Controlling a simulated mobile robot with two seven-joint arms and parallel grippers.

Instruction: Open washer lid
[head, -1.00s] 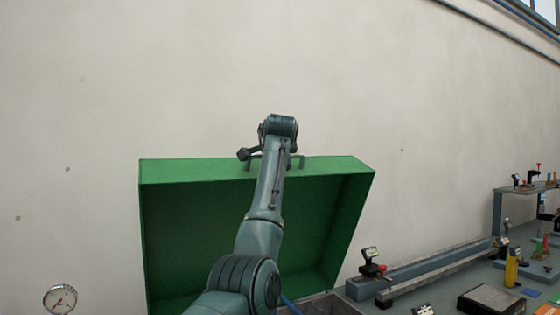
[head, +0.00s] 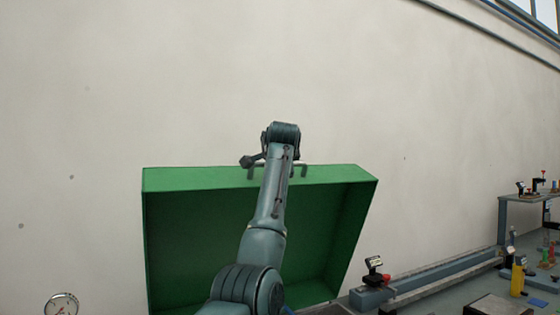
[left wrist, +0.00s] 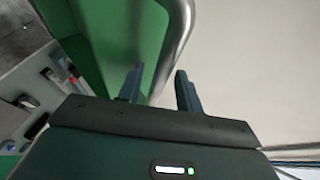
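The green washer lid (head: 165,220) stands raised against the wall in the head view, its hollow inside facing me. A grey handle (head: 304,171) is on its top edge, partly hidden by my left arm. My left arm reaches up in front of the lid, and its gripper is largely hidden there. In the left wrist view, my left gripper (left wrist: 159,88) has its two fingers apart. The silver handle (left wrist: 181,38) runs between and beyond the fingertips, close to them, with no clear grip on it. The green lid (left wrist: 110,35) fills the left behind it. My right gripper is out of view.
A gauge (head: 61,305) is on the wall at lower left. A bench to the right carries a long grey rail (head: 440,277), a small device (head: 373,272) and a yellow bottle (head: 518,276). The wall above the lid is clear.

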